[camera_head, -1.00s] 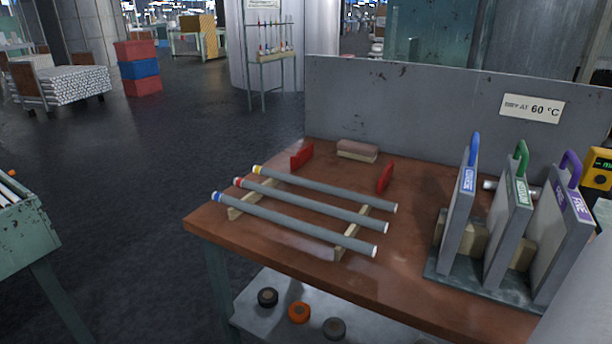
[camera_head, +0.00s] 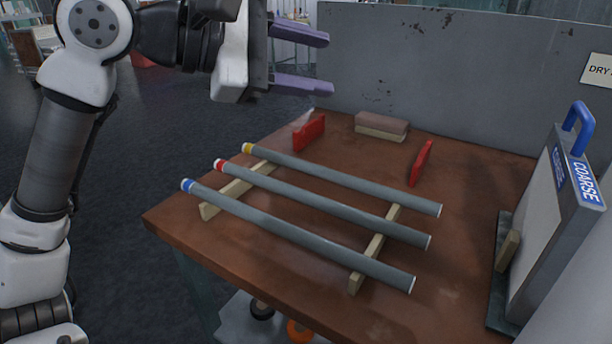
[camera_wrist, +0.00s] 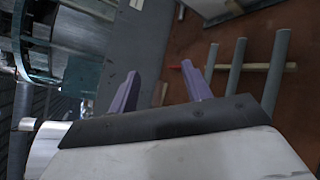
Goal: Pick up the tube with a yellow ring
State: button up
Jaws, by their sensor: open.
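The tube with a yellow ring (camera_head: 340,178) lies farthest back of three parallel grey tubes on two wooden rests. Its yellow ring is at its left end, and its right end is white. The red-ringed tube (camera_head: 320,203) lies in the middle and the blue-ringed tube (camera_head: 296,235) in front. My gripper (camera_head: 322,64) is open and empty, raised above the table's back left side, apart from the tubes. In the wrist view its two purple fingers (camera_wrist: 160,92) are spread, with the ends of the tubes to their right; the ring colours do not show there.
Wooden rests (camera_head: 375,250) hold the tubes on the brown table (camera_head: 455,260). Two red upright pieces (camera_head: 309,132) (camera_head: 421,163) and a block (camera_head: 381,126) stand behind them. A panel labelled COARSE (camera_head: 560,215) stands at right. A grey wall (camera_head: 450,70) closes the back.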

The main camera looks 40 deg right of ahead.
jog(key=w+d+f+t+y+b, duration=0.1)
jog(key=w+d+f+t+y, duration=0.4)
jog(key=f, duration=0.4)
jog(key=t+y+b, duration=0.1)
jog(key=y, duration=0.2)
send_near(315, 168)
jog(key=shift+m, duration=0.4)
jog(key=shift+b+x, duration=0.5)
jog(key=shift+x, duration=4)
grip_shut()
jog(key=shift+r, duration=0.1)
